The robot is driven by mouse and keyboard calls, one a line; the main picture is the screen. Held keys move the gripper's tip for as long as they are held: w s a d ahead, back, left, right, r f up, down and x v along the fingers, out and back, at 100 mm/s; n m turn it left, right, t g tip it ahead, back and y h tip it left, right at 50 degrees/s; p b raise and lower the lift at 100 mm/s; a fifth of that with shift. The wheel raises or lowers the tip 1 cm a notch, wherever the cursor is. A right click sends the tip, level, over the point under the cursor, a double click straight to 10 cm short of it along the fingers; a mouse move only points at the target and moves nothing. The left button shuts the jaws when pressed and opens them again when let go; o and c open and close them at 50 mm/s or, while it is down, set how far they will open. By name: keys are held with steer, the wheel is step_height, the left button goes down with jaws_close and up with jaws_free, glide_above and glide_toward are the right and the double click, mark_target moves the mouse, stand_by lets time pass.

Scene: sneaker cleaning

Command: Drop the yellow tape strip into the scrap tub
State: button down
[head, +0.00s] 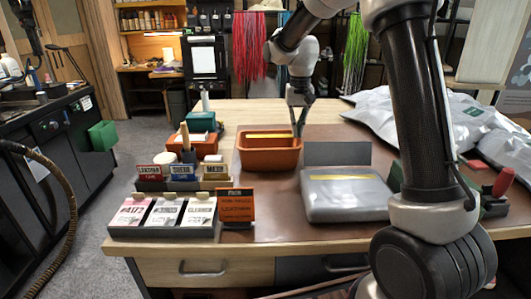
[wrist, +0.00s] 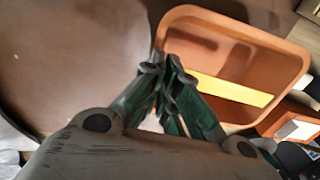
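The yellow tape strip (head: 270,136) stretches across the mouth of the orange tub (head: 268,160), at about rim height. My gripper (head: 299,134) points down at the tub's right end, with its fingertips at the strip's right end. In the wrist view, the closed fingers (wrist: 162,68) are over the tub's rim, and the strip (wrist: 235,90) reaches from them across the tub's (wrist: 215,48) inside. The fingers appear shut on the strip's end, though the contact itself is hidden behind a finger. No other scrap shows clearly in the tub.
A grey wrapped box (head: 345,200) with another yellow strip on top stands right of the tub. Labelled containers (head: 165,213) and an orange sign (head: 236,206) stand at the front left. Silvery bags (head: 440,120) cover the right back. Brown mat (head: 275,215) is bare before the tub.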

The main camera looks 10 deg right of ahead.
steer(key=c, duration=1.6)
jaws_free()
steer(key=shift+o, duration=0.2)
step_height(320, 180, up, 12)
steer(key=s+d+f+t, duration=0.1)
steer(key=s+d, duration=0.1)
steer(key=s, duration=0.9)
steer(key=s+d+f+n+t, duration=0.1)
steer(key=s+d+t, duration=0.1)
steer(key=s, duration=0.9)
steer(key=s+d+n+t, duration=0.1)
steer(key=s+d, duration=0.2)
steer(key=s, duration=0.8)
steer(key=shift+s+d+f, duration=0.2)
steer(key=shift+d+f, duration=0.1)
steer(key=shift+f, duration=0.1)
